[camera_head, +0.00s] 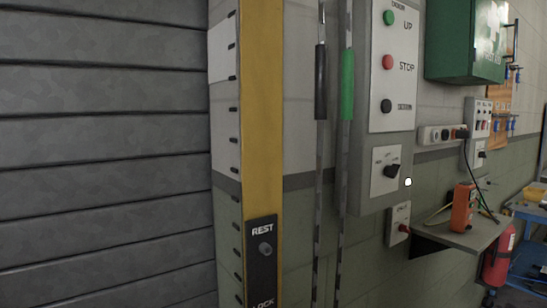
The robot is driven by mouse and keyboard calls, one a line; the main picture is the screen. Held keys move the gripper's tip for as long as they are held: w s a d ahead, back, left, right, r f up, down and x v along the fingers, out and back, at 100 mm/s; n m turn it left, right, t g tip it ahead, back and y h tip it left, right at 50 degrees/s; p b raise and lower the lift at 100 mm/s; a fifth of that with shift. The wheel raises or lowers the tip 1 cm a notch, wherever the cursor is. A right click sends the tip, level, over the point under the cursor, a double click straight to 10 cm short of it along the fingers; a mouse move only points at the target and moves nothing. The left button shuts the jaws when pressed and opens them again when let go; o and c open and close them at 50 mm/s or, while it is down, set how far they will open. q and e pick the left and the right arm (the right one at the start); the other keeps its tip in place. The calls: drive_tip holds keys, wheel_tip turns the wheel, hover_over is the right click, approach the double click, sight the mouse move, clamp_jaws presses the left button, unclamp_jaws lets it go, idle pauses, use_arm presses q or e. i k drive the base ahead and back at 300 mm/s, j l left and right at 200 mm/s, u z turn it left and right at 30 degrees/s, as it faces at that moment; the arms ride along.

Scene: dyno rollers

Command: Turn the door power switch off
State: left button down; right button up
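A grey door control box (372,130) is on the wall right of centre. Its white panel has a green UP button (389,17), a red STOP button (387,62) and a black button (386,106) whose label is too small to read. Below them, a white plate (379,187) carries a black rotary switch (391,171), which looks like the door power switch. Its knob is turned at a slant; its labels are too small to read, so I cannot tell its setting. A small white round spot (408,182) shows beside the box's lower right. Neither gripper is in view.
A slatted grey shutter (100,150) fills the left, beside a yellow post (262,110) with a REST plate (262,265). Two hanging chains or rods with black (321,80) and green (347,85) sleeves hang just left of the box. A shelf (470,233) juts out lower right.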

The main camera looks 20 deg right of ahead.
sight(391, 172)
drive_tip(key=z, duration=1.35)
drive_tip(key=i+l+z, duration=0.15)
drive_tip(key=l, duration=0.25)
drive_tip(key=l+z, duration=0.15)
drive_tip(key=l, duration=0.2)
drive_tip(key=i+l+z, duration=0.15)
drive_tip(key=l, duration=0.2)
drive_tip(key=i+l+z, duration=0.15)
drive_tip(key=l, duration=0.2)
